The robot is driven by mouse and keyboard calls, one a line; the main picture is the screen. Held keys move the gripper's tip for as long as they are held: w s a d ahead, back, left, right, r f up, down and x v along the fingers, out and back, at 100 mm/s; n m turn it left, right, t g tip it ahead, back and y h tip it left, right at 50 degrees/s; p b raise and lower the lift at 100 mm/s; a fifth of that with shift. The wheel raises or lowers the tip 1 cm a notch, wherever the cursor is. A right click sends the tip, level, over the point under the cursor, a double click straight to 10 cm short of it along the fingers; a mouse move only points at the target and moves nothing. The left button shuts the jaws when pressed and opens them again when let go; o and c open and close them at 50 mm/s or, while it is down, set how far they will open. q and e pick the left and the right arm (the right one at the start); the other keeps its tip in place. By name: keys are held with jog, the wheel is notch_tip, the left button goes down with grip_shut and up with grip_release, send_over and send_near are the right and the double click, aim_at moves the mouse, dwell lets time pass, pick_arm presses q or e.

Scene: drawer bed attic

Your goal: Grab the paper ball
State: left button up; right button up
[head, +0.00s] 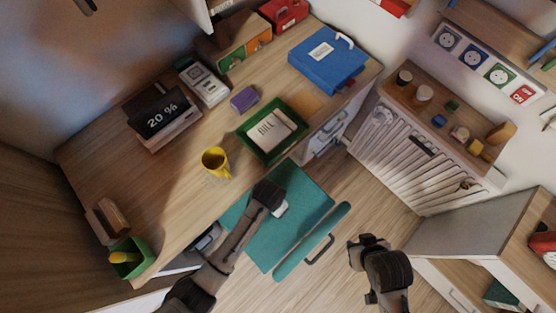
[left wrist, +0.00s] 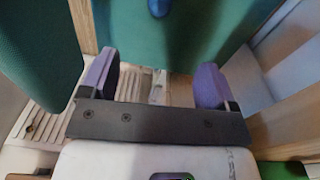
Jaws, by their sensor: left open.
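I cannot make out a paper ball in either view. My left gripper (head: 279,208) is over the teal chair seat (head: 306,203), in front of the desk; its fingers are mostly hidden in the head view. In the left wrist view, the left gripper (left wrist: 155,85) shows two purple fingers set wide apart with nothing between them. Teal surfaces and part of a small blue object (left wrist: 159,6) show beyond the fingers. My right gripper (head: 362,246) is over the floor to the right of the chair; its fingers are too small and dark to read.
The desk (head: 185,215) holds a yellow mug (head: 215,162), a green tray (head: 272,155) with a paper marked BILL, a purple block (head: 244,98) and a blue binder (head: 326,59). A green bin (head: 128,257) is at its left end. A white radiator (head: 412,160) stands right.

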pick_arm(q)
jog(key=shift+m+y, duration=0.3)
jog(key=shift+m, duration=0.1)
jog(key=f+b, duration=0.2)
jog(key=f, duration=0.2)
jog(key=w+d+f+b, duration=0.1)
jog(key=f+b, duration=0.1)
jog(key=f, duration=0.3)
jog(key=f+b, duration=0.3)
jog(key=f, duration=0.2)
jog(key=shift+w+d+f, duration=0.1)
jog(key=shift+w+d, duration=0.1)
pick_arm(e)
notch_tip(320, 180, down, 9)
jog(key=shift+r, duration=0.15)
pick_arm(q)
notch_tip(320, 180, down, 5)
jog(key=b, duration=0.3)
jog(key=shift+s+f+b, duration=0.1)
jog(key=shift+s+b, duration=0.05)
jog(key=shift+b, duration=0.15)
pick_arm(e)
notch_tip(320, 180, down, 3)
jog(key=shift+f, duration=0.2)
pick_arm(q)
jog(key=c, duration=1.1)
pick_arm(e)
jog(key=shift+a, duration=0.1)
pick_arm(q)
jog(key=shift+o, duration=0.2)
